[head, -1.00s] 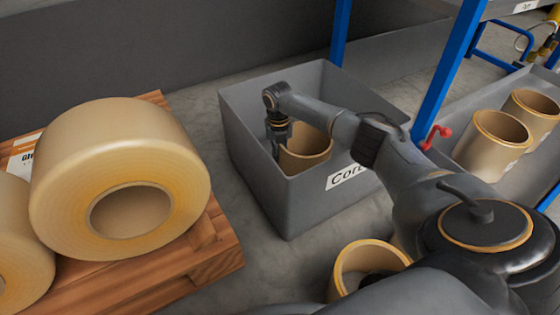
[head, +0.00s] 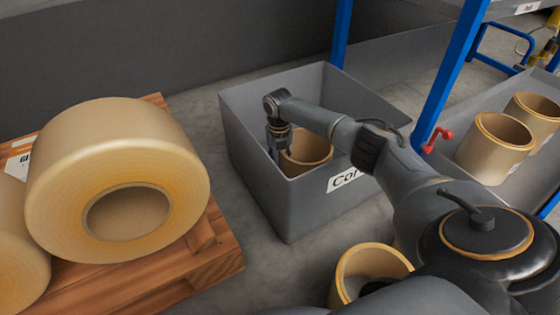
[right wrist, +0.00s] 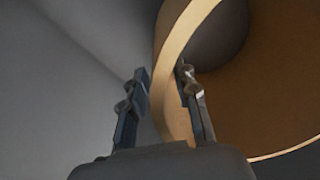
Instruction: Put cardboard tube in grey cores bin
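A tan cardboard tube (head: 308,148) stands inside the grey bin (head: 300,205), whose label begins "Co" and is partly covered by my arm. My right gripper (head: 279,150) reaches down into this bin at the tube's left side. In the right wrist view the tube (right wrist: 270,100) fills the right side. My right gripper (right wrist: 162,85) has its fingers apart, one inside the tube and one outside, with the wall between them. A gap shows between the outer finger and the wall. The tube's base is hidden. My left gripper is not in view.
Large tape rolls (head: 115,175) sit on a wooden pallet (head: 195,255) at left. Another tube (head: 372,262) is at the bottom, partly behind my arm. More tubes (head: 495,145) stand in a grey tray at right. A blue post (head: 455,75) rises behind my arm.

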